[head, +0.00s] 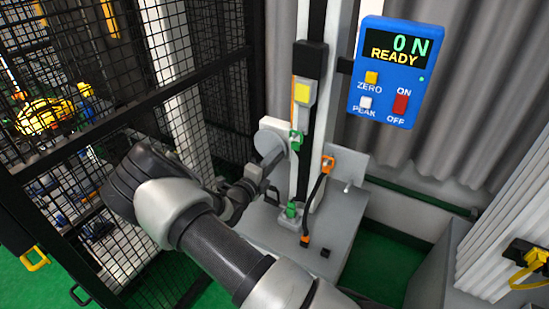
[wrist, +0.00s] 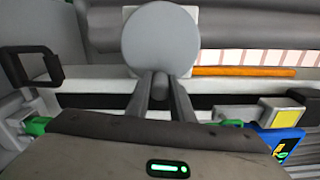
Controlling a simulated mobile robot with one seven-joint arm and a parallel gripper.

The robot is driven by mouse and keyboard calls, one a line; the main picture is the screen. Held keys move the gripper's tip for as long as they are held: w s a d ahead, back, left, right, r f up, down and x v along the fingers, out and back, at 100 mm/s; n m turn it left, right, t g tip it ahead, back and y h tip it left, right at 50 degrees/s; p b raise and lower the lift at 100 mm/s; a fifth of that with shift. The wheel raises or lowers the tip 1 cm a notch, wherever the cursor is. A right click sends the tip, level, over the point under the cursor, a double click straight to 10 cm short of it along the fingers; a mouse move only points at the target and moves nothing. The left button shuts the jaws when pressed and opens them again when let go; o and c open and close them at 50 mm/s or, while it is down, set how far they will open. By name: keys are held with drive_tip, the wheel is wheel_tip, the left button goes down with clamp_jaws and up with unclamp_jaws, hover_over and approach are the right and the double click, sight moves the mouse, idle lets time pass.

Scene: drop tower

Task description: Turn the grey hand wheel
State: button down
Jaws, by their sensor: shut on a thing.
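The grey hand wheel (head: 270,141) is a pale round disc at the tower's upright, near the middle of the head view. In the wrist view the wheel (wrist: 160,36) fills the top centre, with its face plain and grey. My gripper (head: 257,173) reaches it from the lower left. In the wrist view the two dark fingers of my gripper (wrist: 160,82) are close together at the wheel's lower edge, shut on a part of it. The held part is mostly hidden between the fingers.
A blue readout box (head: 387,75) shows "0 N READY" at upper right. Black mesh fencing (head: 100,100) stands at left.

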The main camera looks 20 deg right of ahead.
idle(0.3)
drive_tip(key=c, duration=1.6)
unclamp_jaws()
drive_tip(key=shift+o, duration=0.2)
drive_tip(key=b+v, duration=0.1)
drive_tip(key=v, duration=1.6)
drive_tip(key=shift+a+r, duration=0.2)
drive_tip(key=shift+s, duration=0.15)
